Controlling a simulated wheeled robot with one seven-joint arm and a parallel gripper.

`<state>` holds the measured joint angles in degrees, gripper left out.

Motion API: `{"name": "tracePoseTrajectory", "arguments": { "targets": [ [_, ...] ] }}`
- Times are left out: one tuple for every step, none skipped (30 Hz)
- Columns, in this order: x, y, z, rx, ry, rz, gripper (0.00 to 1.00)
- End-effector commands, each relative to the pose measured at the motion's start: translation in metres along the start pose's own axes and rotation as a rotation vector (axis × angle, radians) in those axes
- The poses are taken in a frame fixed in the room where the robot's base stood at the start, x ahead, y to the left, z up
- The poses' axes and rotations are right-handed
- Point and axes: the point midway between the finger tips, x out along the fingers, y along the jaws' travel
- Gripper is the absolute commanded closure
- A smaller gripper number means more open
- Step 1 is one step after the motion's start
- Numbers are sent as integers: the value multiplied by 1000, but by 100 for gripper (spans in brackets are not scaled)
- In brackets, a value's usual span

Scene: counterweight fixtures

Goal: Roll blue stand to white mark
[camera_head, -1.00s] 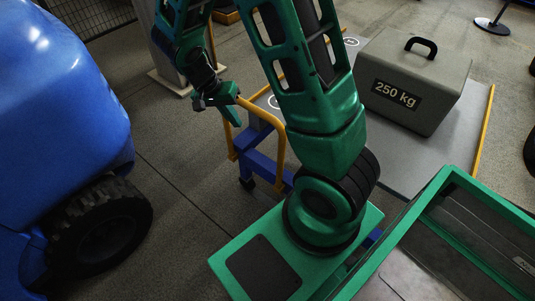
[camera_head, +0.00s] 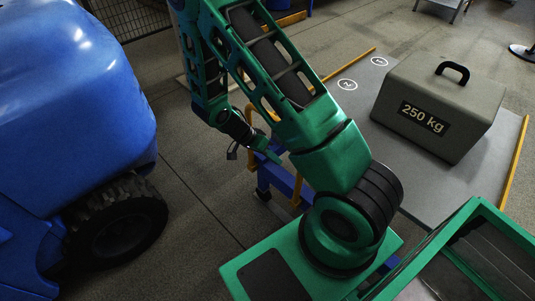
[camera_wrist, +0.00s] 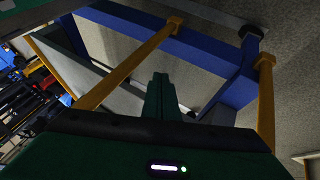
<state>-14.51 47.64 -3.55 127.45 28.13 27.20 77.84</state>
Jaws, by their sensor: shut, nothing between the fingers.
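The blue stand (camera_head: 280,180) has a blue frame, yellow upright rails and small wheels. It stands on the floor at mid-picture in the head view, partly hidden by my arm. The wrist view shows its blue beam (camera_wrist: 190,48) and a yellow rail (camera_wrist: 130,65). My gripper (camera_head: 272,156) is in front of the stand by its yellow rail. In the wrist view my fingers (camera_wrist: 160,92) are shut and empty, to the right of that rail; I cannot tell whether they touch the stand. White ringed marks (camera_head: 347,84) lie on the grey panel behind my arm.
A grey block labelled 250 kg (camera_head: 438,112) sits on the grey panel (camera_head: 400,190), which has yellow edges (camera_head: 514,165). A blue vehicle (camera_head: 75,90) with a black tyre (camera_head: 120,220) fills the left. Floor between tyre and stand is clear.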

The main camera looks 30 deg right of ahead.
Motion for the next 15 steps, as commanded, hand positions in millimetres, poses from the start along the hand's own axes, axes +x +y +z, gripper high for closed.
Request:
{"name": "tracePoseTrajectory", "arguments": {
  "targets": [
    [11, 1, 0, 0, 0, 4, 100],
    [16, 1, 0, 0, -1, 5, 100],
    [24, 1, 0, 0, -1, 3, 100],
    [29, 1, 0, -1, -1, 4, 100],
    [34, 1, 0, -1, -1, 3, 100],
    [40, 1, 0, -1, -2, 3, 100],
    [41, 7, 0, -1, -1, 2, 100],
    [43, 12, 0, -1, -1, 1, 100],
    [45, 17, 0, -1, -1, 1, 100],
    [46, 20, 0, -1, -1, 1, 100],
    [48, 23, 0, -1, -1, 0, 100],
    [50, 26, 0, -1, -1, 0, 100],
    [51, 28, 0, -1, -1, 1, 100],
    [52, 30, 0, -1, -1, 0, 100],
    [53, 32, 0, -1, 0, -1, 100]
  ]
}}
